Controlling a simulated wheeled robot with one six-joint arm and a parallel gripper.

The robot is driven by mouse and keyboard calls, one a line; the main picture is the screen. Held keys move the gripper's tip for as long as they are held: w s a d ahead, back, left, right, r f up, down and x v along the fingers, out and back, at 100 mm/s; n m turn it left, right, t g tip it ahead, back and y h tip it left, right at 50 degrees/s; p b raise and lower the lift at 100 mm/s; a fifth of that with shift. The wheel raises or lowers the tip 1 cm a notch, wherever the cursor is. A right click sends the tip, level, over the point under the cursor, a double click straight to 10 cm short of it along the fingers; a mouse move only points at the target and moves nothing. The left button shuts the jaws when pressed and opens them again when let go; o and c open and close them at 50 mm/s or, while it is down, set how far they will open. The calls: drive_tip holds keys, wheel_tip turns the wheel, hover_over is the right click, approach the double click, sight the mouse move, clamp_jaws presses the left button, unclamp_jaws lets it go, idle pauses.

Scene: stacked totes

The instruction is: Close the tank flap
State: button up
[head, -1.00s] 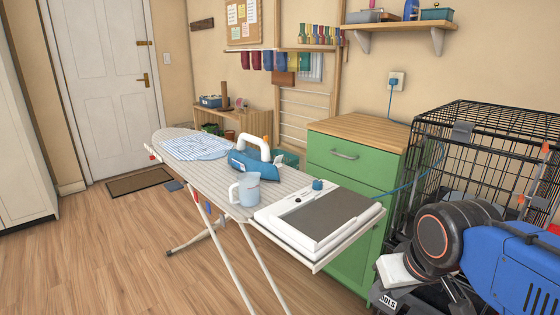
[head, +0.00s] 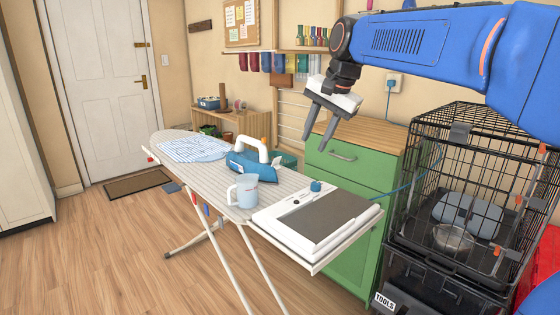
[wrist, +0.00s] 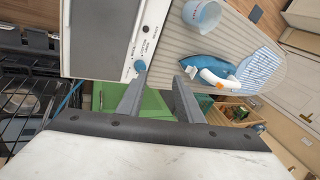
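A blue and white iron (head: 246,163) stands on the striped ironing board (head: 210,178); it also shows in the wrist view (wrist: 205,66). A white station (head: 283,217) with a grey top plate (head: 325,216) and a blue knob (head: 315,186) sits at the board's near right end. I cannot make out a tank flap or its state on either appliance. My gripper (head: 314,145) is raised above the right part of the board, fingers pointing down. In the wrist view my gripper (wrist: 157,80) is open and empty, its fingers apart, near the blue knob in the picture.
A pale blue jug (head: 244,191) stands between iron and station. A folded striped cloth (head: 195,149) lies at the board's far end. A green cabinet (head: 350,179) stands behind the station. A black wire cage (head: 430,235) stands at right on a tools box.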

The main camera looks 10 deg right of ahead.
drive_tip(key=w+a+r+m, duration=0.2)
drive_tip(key=w+a+r, duration=0.1)
drive_tip(key=w, duration=0.5)
approach(277, 166)
drive_tip(key=shift+y, duration=0.3)
drive_tip(key=x, duration=0.6)
drive_tip(key=shift+w+d+f, duration=0.1)
drive_tip(key=shift+d+f, duration=0.1)
drive_tip(key=shift+f, duration=0.25)
clamp_jaws()
